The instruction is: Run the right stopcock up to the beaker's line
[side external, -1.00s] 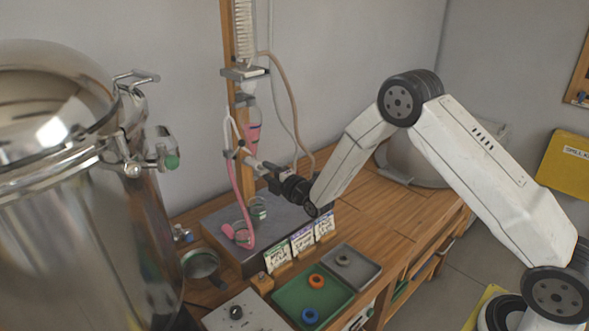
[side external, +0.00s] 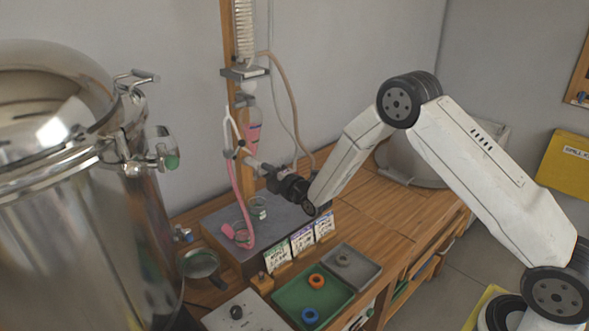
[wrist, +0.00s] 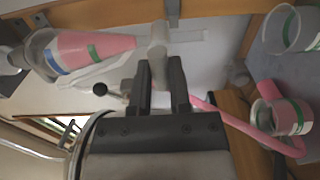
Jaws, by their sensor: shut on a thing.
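My gripper (side external: 272,178) is at the glassware on the wooden post, below the pink-filled separator (side external: 252,136). In the wrist view my gripper (wrist: 160,75) is shut on a whitish stopcock handle (wrist: 158,38), whose lower part lies between the fingers. The separator (wrist: 92,50) shows pink liquid and a blue and a green band. One beaker (wrist: 283,116) holds pink liquid around its green line. The other beaker (wrist: 292,30) looks clear, with a green mark; its level is hard to tell. In the side view the beakers (side external: 258,212) (side external: 240,235) stand on the grey platform.
A pink hose (side external: 241,185) runs down beside the post to the front beaker. Three label cards (side external: 302,241) stand before the platform. A green tray (side external: 300,298) with rings and a grey tray (side external: 355,270) lie in front. A large steel vessel (side external: 75,230) fills the left.

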